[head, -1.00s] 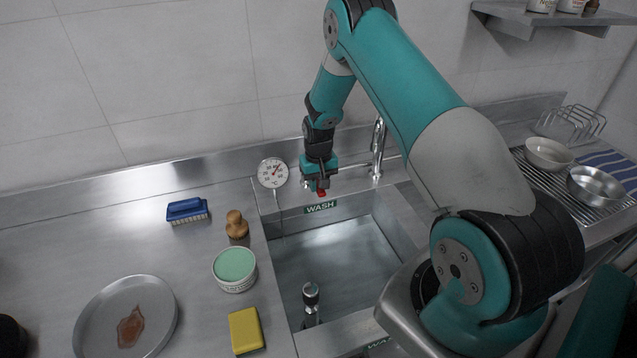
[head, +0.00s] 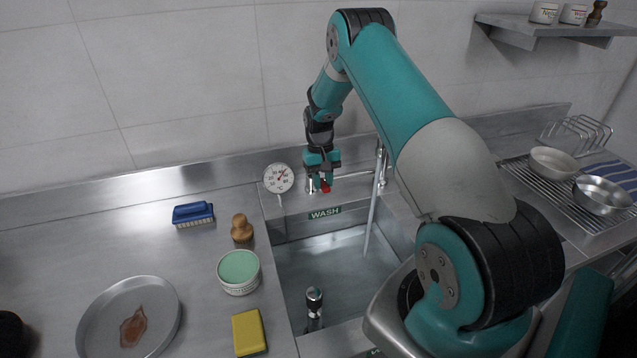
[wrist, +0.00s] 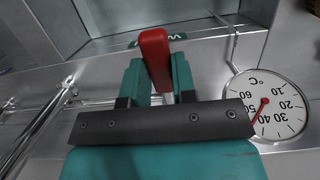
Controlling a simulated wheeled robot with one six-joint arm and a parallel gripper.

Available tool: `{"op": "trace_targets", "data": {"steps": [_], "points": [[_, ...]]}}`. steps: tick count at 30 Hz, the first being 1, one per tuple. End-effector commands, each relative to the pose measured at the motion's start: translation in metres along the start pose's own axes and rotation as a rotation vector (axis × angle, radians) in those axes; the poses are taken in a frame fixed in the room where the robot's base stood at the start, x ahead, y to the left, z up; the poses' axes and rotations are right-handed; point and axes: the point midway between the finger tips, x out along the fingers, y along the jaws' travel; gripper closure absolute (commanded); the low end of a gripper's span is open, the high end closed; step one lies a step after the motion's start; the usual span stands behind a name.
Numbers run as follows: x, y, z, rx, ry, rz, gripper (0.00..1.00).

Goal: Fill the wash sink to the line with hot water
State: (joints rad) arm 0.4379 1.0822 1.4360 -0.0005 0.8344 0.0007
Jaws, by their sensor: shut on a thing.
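The wash sink (head: 345,250) is a steel basin under a green WASH label (head: 324,213). A pale stream of water (head: 371,225) falls from the tap spout (head: 381,165) into it. A water level or fill line is hard to make out. My gripper (head: 323,181) is at the tap behind the sink, shut on a red tap lever (head: 327,188). In the wrist view the red lever (wrist: 155,55) stands between the jaws. A dial thermometer (head: 278,178) stands at the sink's back left corner; its dial (wrist: 270,105) shows a red needle in the wrist view.
A dark-topped steel pipe (head: 314,300) stands in the sink. Left of it are a green-topped tub (head: 238,268), yellow sponge (head: 249,332), wooden-handled brush (head: 242,229), blue brush (head: 193,213) and soiled pan (head: 160,335). Bowls (head: 553,161) sit on the right rack.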

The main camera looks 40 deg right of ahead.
Motion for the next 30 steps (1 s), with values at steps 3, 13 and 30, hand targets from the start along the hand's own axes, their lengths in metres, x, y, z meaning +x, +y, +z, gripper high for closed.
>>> {"op": "trace_targets", "data": {"steps": [3,13,30], "points": [[0.000,-0.001,0.000,-0.002,0.001,0.000,0.61],[-0.001,-0.001,0.000,-0.001,0.002,0.000,0.49],[-0.108,-0.001,-0.002,-0.001,0.009,0.000,0.49]]}}
